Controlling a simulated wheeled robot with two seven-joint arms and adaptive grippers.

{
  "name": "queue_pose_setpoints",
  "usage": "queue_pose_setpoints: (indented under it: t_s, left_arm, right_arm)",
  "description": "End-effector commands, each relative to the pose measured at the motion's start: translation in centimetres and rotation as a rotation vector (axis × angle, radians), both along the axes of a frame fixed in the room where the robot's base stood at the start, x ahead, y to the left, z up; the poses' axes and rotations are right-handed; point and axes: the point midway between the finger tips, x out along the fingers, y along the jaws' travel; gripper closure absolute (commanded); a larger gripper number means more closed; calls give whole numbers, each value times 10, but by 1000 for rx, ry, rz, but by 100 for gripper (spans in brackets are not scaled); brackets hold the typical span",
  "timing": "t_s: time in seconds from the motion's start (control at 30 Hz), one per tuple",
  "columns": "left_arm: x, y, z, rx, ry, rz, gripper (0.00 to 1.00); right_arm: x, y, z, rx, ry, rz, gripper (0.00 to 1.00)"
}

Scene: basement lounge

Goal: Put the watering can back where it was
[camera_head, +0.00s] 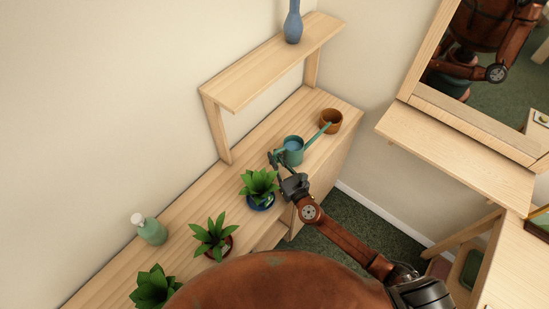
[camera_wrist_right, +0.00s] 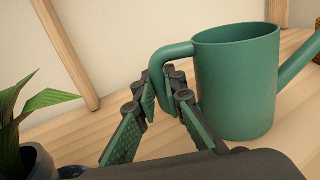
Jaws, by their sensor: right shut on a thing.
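The green watering can (camera_head: 293,153) is upright at the far end of the long wooden counter (camera_head: 190,198), its spout pointing right. Its base looks to be on the wood or very close to it. My right gripper (camera_head: 276,162) comes in from the near side and is shut on the can's handle. In the right wrist view the fingers (camera_wrist_right: 168,88) close around the handle of the watering can (camera_wrist_right: 238,85), left of its body. My left gripper is not in view.
A brown pot (camera_head: 331,122) stands just beyond the spout. A plant in a blue pot (camera_head: 261,202) is close beside my right gripper. Another plant (camera_head: 212,240) and a soap bottle (camera_head: 150,230) stand farther left. A raised shelf (camera_head: 270,65) holds a blue vase (camera_head: 293,24).

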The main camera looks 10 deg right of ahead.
Motion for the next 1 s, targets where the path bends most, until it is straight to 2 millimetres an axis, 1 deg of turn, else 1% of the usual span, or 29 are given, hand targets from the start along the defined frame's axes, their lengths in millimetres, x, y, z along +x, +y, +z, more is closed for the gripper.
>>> queue_pose_setpoints:
  t_s: [0.03, 0.1, 0.27, 0.3, 0.53, 0.77, 0.9, 1.0]
  left_arm:
    - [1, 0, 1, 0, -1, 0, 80]
    - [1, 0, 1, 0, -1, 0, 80]
    - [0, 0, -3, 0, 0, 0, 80]
    - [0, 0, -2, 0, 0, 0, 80]
    - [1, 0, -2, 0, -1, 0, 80]
    - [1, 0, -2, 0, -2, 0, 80]
    - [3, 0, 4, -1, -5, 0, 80]
    - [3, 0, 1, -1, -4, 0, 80]
  right_arm:
    - [0, 0, 4, -1, -4, -1, 100]
    - [0, -1, 4, -1, -4, -1, 100]
    - [0, -2, -1, -1, -3, -3, 100]
    - [0, -2, -2, 0, -1, -3, 88]
    - [0, -2, -1, 0, -1, -3, 73]
    - [0, -2, -1, 0, -1, -2, 73]
    - [0, -2, 4, 0, -2, -2, 73]
    - [-15, -6, 0, -1, 2, -2, 73]
